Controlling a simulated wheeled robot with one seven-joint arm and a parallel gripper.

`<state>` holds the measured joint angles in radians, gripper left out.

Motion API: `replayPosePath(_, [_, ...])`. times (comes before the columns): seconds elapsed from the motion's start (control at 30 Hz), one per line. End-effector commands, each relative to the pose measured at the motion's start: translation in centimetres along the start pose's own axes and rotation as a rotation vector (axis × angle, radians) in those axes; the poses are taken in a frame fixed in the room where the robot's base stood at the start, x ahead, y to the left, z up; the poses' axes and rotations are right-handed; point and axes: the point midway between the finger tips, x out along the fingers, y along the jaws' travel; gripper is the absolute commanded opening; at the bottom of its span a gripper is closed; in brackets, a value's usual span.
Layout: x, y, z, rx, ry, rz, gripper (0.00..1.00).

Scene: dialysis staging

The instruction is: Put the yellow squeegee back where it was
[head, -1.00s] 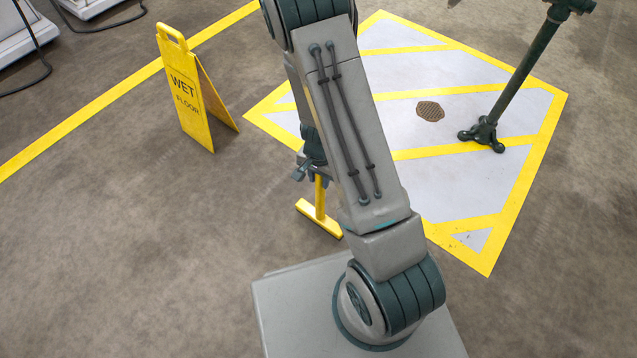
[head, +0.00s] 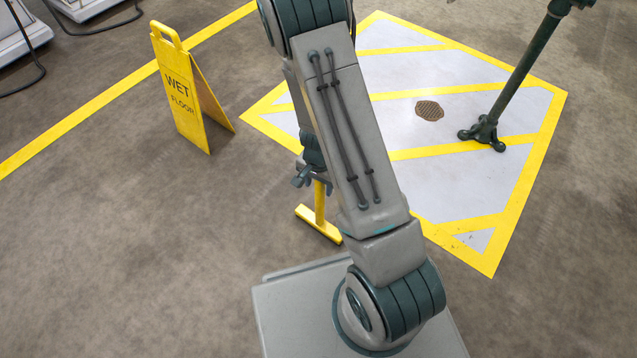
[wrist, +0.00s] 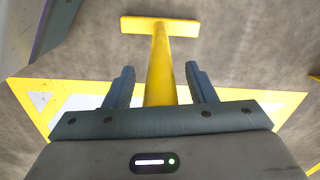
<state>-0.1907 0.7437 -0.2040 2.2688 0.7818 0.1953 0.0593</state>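The yellow squeegee (head: 319,222) shows beside my arm in the head view, its crossbar low, near or on the floor, and its handle rising from it. The top of the handle is hidden by my arm and gripper. In the wrist view the squeegee handle (wrist: 161,68) runs between the two fingers of my gripper (wrist: 160,86) toward the crossbar. The fingers are spread, with a gap visible on each side of the handle. In the head view my gripper (head: 308,176) is at the upper part of the handle.
A yellow wet floor sign (head: 186,95) stands to the left. A yellow-striped floor area (head: 455,185) with a round drain (head: 430,111) lies to the right. A dark green stand (head: 515,85) rises there. The brown floor at the left front is clear.

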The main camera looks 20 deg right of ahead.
Motion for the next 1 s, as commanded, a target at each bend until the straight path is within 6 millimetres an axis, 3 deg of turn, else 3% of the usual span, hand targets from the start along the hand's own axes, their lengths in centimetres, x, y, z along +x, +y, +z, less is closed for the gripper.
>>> replayPosePath(0.23, [-1.3,-0.1,0.0,-0.001,0.001,-0.001,0.50])
replayPosePath(0.7, [-10.1,-0.1,0.0,-0.001,0.001,-0.001,0.50])
replayPosePath(1.0, [-12.6,-0.1,0.1,-0.005,-0.002,-0.005,0.50])
